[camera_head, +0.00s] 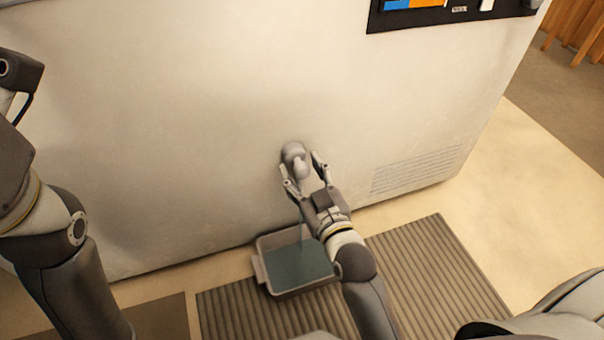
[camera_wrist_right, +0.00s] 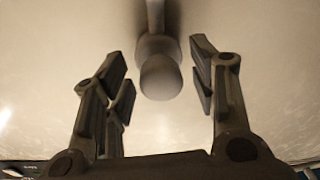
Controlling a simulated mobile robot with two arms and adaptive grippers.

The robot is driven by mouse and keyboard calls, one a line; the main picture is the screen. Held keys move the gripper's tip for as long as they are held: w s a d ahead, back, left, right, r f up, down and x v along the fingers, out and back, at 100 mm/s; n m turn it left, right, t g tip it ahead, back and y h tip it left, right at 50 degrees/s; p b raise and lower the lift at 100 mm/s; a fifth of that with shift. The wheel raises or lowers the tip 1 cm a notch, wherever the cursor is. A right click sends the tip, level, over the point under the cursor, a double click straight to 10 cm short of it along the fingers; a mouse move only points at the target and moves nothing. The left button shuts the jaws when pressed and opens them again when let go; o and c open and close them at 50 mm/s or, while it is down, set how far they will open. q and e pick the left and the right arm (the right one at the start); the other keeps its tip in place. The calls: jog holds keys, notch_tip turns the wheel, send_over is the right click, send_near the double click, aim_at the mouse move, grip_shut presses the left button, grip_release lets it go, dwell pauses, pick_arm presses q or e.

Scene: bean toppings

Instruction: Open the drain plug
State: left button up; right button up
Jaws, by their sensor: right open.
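The drain plug (camera_head: 294,155) is a light grey knob sticking out of the front of the pale machine (camera_head: 180,110), low on its wall. In the right wrist view, the plug (camera_wrist_right: 160,77) shows as a rounded end on a narrower stem. My right gripper (camera_head: 305,175) is open, with its two fingers on either side of the plug. The wrist view shows the fingers (camera_wrist_right: 160,88) apart from the plug, with a gap on each side. My left arm shows at the left edge of the head view, but its gripper is out of view.
A grey tray (camera_head: 262,272) holding dark greenish liquid or a dark bottom stands on the floor below the plug. A ribbed mat (camera_head: 440,270) lies around it. A vent grille (camera_head: 415,172) is on the machine at right. A control panel (camera_head: 385,18) is above.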

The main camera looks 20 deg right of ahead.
jog(key=shift+w, duration=0.3)
grip_shut()
dwell(0.3)
